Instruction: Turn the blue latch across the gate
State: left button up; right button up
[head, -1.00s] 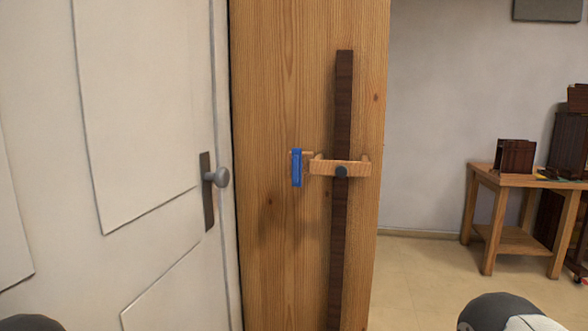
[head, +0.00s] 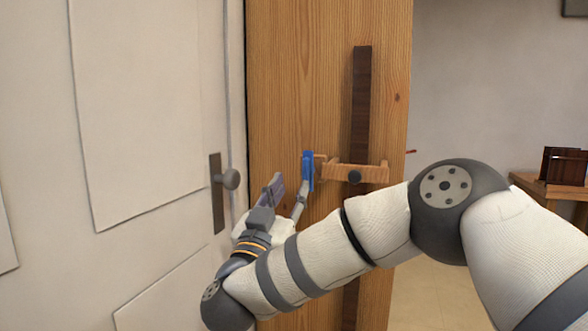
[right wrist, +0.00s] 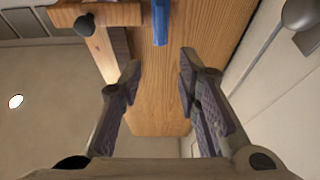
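The blue latch (head: 308,170) stands upright on the wooden panel (head: 285,75), at the left end of a light wooden bracket (head: 352,172). My right gripper (head: 287,190) is just left of and below the latch, its fingers pointing up toward it. In the right wrist view the fingers (right wrist: 160,75) are spread, with nothing held between them. The latch (right wrist: 160,22) shows there beyond the fingertips, near the top of the picture. One fingertip overlaps the latch's lower part in the head view; I cannot tell whether they touch. My left gripper does not show.
A dark vertical strip (head: 361,105) runs down the panel behind the bracket. A white door (head: 140,110) with a round knob (head: 230,180) is close on the left. A small wooden table (head: 545,188) stands at the right.

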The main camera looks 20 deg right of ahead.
aim_at(305, 162)
jog(key=x, duration=1.1)
jog(key=shift+w+d+b, duration=0.15)
jog(key=shift+b, duration=0.2)
jog(key=shift+c, duration=0.2)
grip_shut()
